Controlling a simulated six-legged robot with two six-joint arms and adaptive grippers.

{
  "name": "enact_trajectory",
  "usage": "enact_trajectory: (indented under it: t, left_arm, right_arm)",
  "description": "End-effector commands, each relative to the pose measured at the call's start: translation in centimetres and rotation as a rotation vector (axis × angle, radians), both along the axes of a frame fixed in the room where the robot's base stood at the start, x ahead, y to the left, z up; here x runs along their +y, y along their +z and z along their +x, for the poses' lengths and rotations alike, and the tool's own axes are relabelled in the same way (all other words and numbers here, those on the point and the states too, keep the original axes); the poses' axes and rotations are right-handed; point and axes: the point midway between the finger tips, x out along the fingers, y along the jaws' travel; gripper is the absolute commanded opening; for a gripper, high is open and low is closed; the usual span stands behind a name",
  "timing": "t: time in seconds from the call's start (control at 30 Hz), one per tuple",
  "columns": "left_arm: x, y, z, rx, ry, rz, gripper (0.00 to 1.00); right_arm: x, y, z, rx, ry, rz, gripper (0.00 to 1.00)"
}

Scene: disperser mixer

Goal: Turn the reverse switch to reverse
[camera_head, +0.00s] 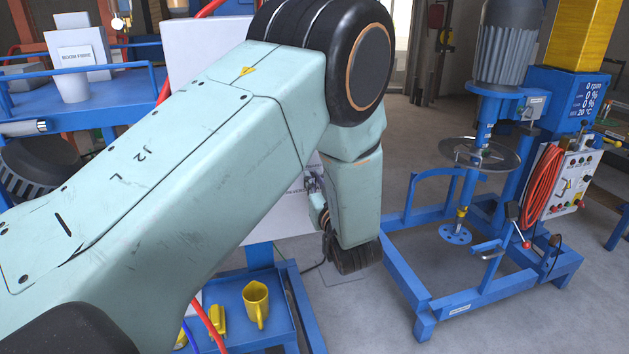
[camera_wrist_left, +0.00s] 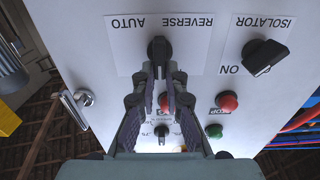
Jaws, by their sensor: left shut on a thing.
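The reverse switch (camera_wrist_left: 159,47) is a black knob on a white control panel (camera_wrist_left: 100,60), shown upside down in the left wrist view. The words AUTO and REVERSE are printed beside it, AUTO to the left and REVERSE to the right in that picture. My left gripper (camera_wrist_left: 162,72) has its fingertips closed on the knob. The fingertips hide part of the knob, so I cannot tell which way it points. In the head view my left arm covers most of the panel and the switch. My right gripper is not in view.
In the left wrist view, the black isolator switch (camera_wrist_left: 264,57) and a red button (camera_wrist_left: 228,102) sit right of my fingers, with a green button (camera_wrist_left: 214,131) nearby. A metal handle (camera_wrist_left: 78,101) stands at left. The blue mixer frame (camera_head: 420,290) stands right in the head view.

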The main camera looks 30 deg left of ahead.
Motion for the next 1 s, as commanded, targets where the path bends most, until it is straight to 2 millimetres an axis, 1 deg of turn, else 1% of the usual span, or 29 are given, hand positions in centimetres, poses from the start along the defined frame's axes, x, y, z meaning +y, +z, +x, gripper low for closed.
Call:
enact_trajectory:
  t: [0.27,0.47,0.67,1.0]
  left_arm:
    - [0.2,-0.3,0.0,0.003,0.005,-0.008,0.0]
    - [0.3,-0.4,-0.1,-0.03,0.005,-0.036,0.0]
    - [0.4,-0.5,-0.2,-0.122,0.005,-0.116,0.0]
    - [0.7,-0.9,-0.6,-0.359,0.005,-0.319,0.0]
  right_arm:
    - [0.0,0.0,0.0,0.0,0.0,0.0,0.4]
    - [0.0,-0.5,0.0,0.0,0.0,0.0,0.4]
    - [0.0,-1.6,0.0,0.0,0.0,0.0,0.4]
    - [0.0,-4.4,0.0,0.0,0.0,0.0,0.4]
